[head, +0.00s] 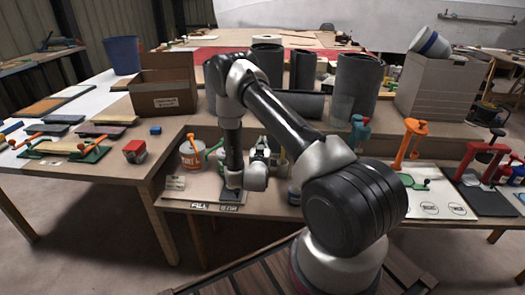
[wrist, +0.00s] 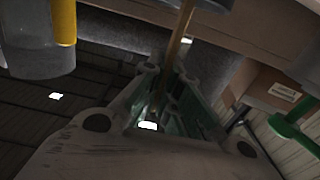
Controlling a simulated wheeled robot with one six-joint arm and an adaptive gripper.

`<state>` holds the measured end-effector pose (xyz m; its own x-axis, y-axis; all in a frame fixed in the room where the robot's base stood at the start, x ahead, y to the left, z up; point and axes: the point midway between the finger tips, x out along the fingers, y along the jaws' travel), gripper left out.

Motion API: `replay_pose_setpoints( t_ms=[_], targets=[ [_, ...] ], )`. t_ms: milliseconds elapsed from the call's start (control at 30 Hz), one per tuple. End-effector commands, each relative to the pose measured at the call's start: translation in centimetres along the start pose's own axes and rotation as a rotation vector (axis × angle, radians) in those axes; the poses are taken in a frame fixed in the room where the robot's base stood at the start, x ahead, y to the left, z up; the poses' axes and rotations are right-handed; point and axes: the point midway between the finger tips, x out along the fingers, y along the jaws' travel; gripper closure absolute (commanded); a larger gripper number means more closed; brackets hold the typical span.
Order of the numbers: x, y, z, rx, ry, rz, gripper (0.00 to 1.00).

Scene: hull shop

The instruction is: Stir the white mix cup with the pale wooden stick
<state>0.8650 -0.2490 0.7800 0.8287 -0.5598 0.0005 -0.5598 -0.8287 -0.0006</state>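My gripper (wrist: 165,72) has its fingers drawn in around a thin, pale wooden stick (wrist: 181,35) in the wrist view. The stick runs out between the fingertips toward a dark round object at the top edge; its far end is hidden. In the head view my gripper (head: 261,148) is low over the front bench, partly behind my arm. I cannot pick out the white mix cup for certain. A grey-white vessel (wrist: 38,62) with a yellow handle shows at upper left in the wrist view.
A cardboard box (head: 163,99) and several dark cylinders (head: 357,82) stand behind the gripper. Orange clamps (head: 407,143) and a blue-topped clamp (head: 359,132) are to the right. A green clamp (wrist: 292,130) shows in the wrist view.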

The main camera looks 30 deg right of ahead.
Motion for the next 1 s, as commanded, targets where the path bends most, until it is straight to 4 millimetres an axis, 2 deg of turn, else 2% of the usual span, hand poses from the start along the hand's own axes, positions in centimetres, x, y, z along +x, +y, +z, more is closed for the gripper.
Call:
replay_pose_setpoints(
  t_ms=[33,200,333,433,567,633,700,800,900,1000],
  targets=[
    [0.0,0.0,-1.1,0.002,0.002,0.000,1.00],
    [0.0,0.0,-4.1,0.001,0.001,0.000,1.00],
    [0.0,-0.1,-5.9,0.001,0.002,-0.001,1.00],
    [-0.3,-0.9,-6.7,0.000,0.000,-0.015,1.00],
    [-1.3,-4.1,-7.8,0.000,0.001,-0.066,1.00],
    [-2.4,-6.6,-8.6,0.001,0.002,-0.104,1.00],
    [-3.9,-9.1,-9.3,0.002,0.001,-0.133,1.00],
    [-6.3,-11.9,-10.4,0.000,0.000,-0.150,1.00],
    [-8.5,-13.5,-11.2,0.001,0.000,-0.144,1.00],
    [-10.3,-14.0,-11.7,0.000,0.000,-0.118,1.00]
  ],
)
